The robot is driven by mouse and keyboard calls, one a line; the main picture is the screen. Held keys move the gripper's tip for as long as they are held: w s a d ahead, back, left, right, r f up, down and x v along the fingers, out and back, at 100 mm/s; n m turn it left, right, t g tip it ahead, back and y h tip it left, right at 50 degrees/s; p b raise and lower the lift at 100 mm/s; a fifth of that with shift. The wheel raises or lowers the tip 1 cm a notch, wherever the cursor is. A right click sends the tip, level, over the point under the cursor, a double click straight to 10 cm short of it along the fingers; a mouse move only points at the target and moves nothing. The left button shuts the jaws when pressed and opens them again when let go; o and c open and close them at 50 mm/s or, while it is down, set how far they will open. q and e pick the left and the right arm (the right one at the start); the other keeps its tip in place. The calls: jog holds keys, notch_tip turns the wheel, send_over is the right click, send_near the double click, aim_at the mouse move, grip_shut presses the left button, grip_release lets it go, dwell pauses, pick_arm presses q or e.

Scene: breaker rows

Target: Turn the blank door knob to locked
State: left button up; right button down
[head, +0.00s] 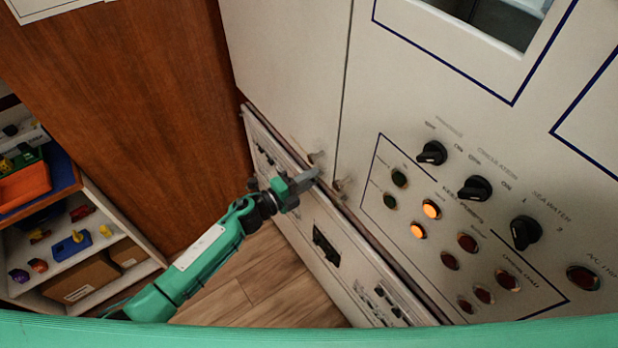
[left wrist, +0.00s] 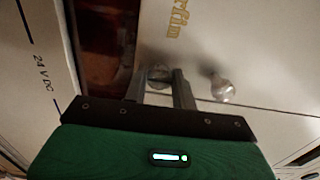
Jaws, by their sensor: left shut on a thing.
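The blank door (head: 283,70) is the plain pale door at upper middle in the head view. Its small metal knob (head: 316,157) is near its lower right corner. My left gripper (head: 315,173) reaches up to this knob from the lower left. In the left wrist view, the two fingers (left wrist: 159,92) are shut on the knob (left wrist: 158,72), which is partly hidden between them. The knob's exact turn angle cannot be told. My right gripper is not in view.
A second knob (head: 343,186) is close by on the switch panel door; it also shows in the left wrist view (left wrist: 222,90). Black rotary switches (head: 475,188) and lamps fill that panel. A lower cabinet (head: 325,245) juts below. A shelf (head: 85,245) stands at left.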

pick_arm(q)
jog(key=o, duration=1)
jog(key=b+v, duration=0.4)
jog(key=v, duration=0.9)
jog(key=shift+s+a, duration=0.25)
jog(key=shift+a, duration=0.1)
